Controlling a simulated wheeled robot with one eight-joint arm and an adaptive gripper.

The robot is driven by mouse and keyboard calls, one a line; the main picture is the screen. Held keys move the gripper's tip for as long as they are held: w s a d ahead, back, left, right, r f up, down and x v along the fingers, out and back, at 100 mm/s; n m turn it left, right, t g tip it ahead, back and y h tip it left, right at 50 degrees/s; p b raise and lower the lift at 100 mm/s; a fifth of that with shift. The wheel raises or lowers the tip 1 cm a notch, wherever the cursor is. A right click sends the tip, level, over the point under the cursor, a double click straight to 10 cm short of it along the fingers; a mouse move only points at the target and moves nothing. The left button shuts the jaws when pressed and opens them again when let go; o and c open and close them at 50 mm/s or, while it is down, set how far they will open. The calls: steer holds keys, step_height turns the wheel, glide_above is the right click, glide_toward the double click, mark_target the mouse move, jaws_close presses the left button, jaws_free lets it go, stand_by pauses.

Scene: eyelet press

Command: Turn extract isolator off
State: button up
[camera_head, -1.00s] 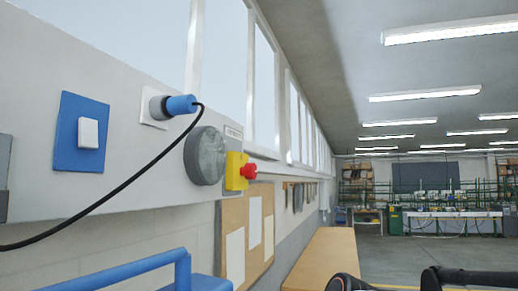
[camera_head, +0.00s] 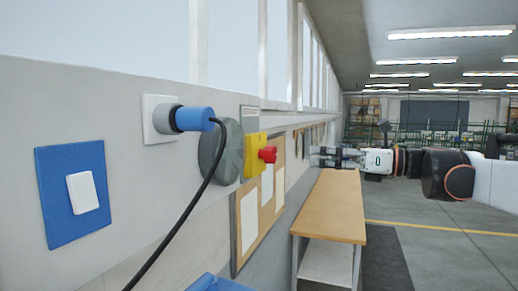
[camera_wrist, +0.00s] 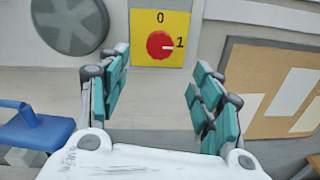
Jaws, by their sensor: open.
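The isolator is a yellow plate (camera_head: 256,154) with a red rotary knob (camera_head: 268,154) on the wall panel. In the wrist view the red knob (camera_wrist: 160,45) sits on the yellow plate (camera_wrist: 185,22), with "0" above it and "1" to its right. The knob's pale mark points right, toward the "1". My gripper (camera_wrist: 160,100) is open and empty, its teal-padded fingers spread below and either side of the knob, apart from it. In the head view my gripper (camera_head: 322,156) is to the right of the knob, clear of the wall.
A grey round disc (camera_head: 219,152) is left of the isolator. A blue plug (camera_head: 194,118) with a hanging black cable sits in a socket beside a blue switch plate (camera_head: 72,193). A wooden bench (camera_head: 332,205) and notice board (camera_wrist: 262,90) lie near.

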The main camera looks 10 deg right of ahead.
mark_target(275, 155)
steer(key=p+x, duration=0.2)
steer(key=x, duration=1.1)
steer(key=shift+f, duration=0.1)
steer(key=c, duration=1.1)
